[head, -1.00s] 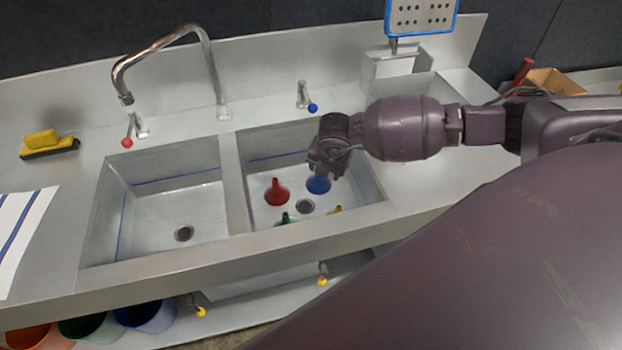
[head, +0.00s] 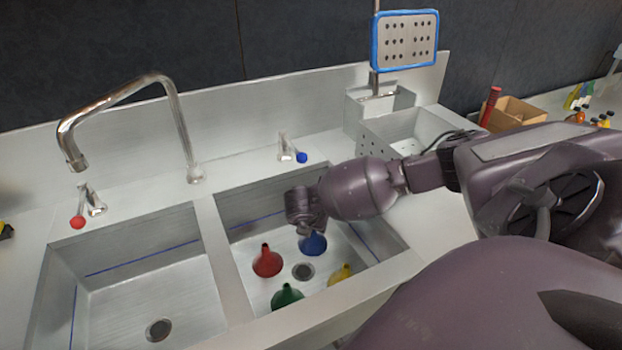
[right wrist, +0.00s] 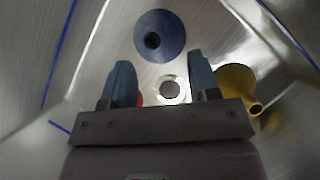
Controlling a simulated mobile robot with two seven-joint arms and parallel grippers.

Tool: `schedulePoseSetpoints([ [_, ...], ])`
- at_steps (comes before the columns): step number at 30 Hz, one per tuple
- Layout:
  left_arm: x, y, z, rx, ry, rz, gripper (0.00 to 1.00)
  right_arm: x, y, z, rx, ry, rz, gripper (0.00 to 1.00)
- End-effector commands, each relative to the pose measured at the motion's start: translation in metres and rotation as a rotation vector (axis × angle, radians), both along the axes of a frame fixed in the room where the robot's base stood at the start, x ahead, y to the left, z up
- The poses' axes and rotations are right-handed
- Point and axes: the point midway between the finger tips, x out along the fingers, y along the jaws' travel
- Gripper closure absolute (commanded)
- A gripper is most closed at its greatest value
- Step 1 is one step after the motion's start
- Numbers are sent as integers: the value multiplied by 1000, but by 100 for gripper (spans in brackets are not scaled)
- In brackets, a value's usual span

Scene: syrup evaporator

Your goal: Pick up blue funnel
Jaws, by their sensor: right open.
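The blue funnel (head: 313,244) stands spout up on the floor of the right sink basin. In the right wrist view the blue funnel (right wrist: 160,36) lies ahead of the fingers, seen from above. My right gripper (head: 308,228) hangs in the basin close above the blue funnel, and its arm comes in from the right. In the wrist view my right gripper (right wrist: 162,82) is open, with nothing between its two fingers but the drain in the background. My left gripper is not in view.
A red funnel (head: 267,262), a green funnel (head: 287,297) and a yellow funnel (head: 341,275) share the right basin around the drain (head: 303,271). The basin walls and divider (head: 222,262) stand close by. The left basin (head: 130,290) is empty.

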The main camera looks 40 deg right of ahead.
Motion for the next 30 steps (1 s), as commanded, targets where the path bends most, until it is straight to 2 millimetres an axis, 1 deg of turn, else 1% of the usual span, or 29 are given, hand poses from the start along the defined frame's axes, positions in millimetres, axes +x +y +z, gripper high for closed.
schedulePoseSetpoints([
  [1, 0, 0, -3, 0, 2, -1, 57, 1, -2, -7, 0, 2, 0, 45],
  [8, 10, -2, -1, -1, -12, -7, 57, 5, -8, -17, 1, 1, 1, 45],
  [14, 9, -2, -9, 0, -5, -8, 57, 17, -16, -41, -1, 4, 0, 45],
  [18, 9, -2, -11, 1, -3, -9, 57, 20, -23, -55, 1, 3, 1, 45],
  [21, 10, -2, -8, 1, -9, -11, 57, 21, -26, -58, 0, 2, 0, 45],
  [28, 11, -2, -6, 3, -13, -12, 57, 22, -26, -57, 1, 1, 1, 45],
  [29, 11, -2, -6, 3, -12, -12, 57, 22, -26, -57, 1, 1, 1, 48],
  [30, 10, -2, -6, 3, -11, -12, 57, 22, -26, -57, 1, 1, 1, 54],
])
